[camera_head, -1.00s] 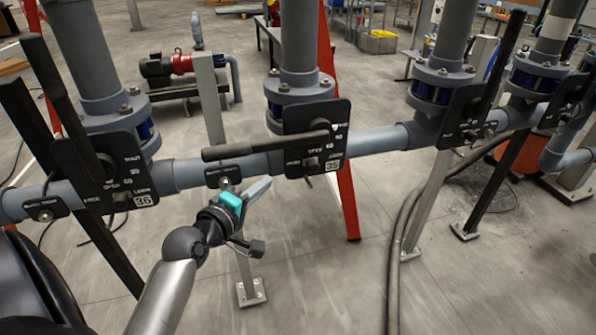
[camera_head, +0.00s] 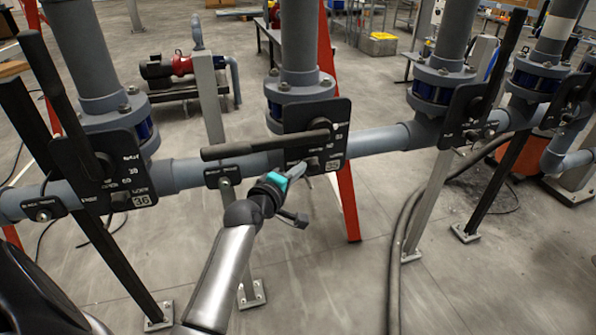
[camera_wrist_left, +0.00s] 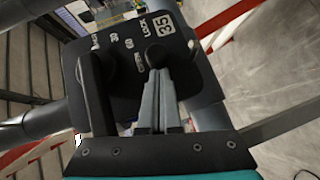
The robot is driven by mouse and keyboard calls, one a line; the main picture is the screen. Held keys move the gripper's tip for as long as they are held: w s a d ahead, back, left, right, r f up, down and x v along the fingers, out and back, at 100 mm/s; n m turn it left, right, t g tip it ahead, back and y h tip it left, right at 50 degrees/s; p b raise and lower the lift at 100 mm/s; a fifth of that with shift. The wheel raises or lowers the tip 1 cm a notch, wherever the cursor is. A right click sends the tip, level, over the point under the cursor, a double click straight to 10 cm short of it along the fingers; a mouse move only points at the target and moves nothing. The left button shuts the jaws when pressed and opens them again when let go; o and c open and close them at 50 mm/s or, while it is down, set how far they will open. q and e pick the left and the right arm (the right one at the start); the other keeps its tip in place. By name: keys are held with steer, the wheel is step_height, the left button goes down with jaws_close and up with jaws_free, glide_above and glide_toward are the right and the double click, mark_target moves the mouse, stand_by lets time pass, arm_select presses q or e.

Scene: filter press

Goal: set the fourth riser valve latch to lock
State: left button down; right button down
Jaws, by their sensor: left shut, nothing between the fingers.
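The valve plate marked 35 (camera_head: 338,118) is a black panel with OPEN and LOCK lettering, on the riser in the middle of the head view. Its long dark handle (camera_head: 265,145) lies about level across the plate. A small dark latch knob (camera_head: 312,164) sits low on the plate. My left gripper (camera_head: 299,170) is shut and empty, with its tips at the knob. In the left wrist view, the grey fingers (camera_wrist_left: 157,92) lie together just below the round knob (camera_wrist_left: 158,56), and contact cannot be told. My right gripper is not in view.
The valve plate marked 36 (camera_head: 128,172), with its handle raised, stands to the left. More risers and valve plates (camera_head: 463,118) stand to the right. A grey horizontal pipe (camera_head: 375,141) runs behind the plates. Open floor (camera_head: 330,285) lies below, with dark hoses (camera_head: 397,240).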

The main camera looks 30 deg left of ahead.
mark_target(314, 166)
arm_select(q)
steer(key=shift+d, duration=0.1)
steer(key=shift+w+d+p, duration=0.7)
steer(key=shift+w+d, duration=0.35)
steer(key=shift+w, duration=0.2)
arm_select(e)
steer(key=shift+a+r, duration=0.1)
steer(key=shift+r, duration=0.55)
arm_select(q)
steer(key=shift+r, duration=0.1)
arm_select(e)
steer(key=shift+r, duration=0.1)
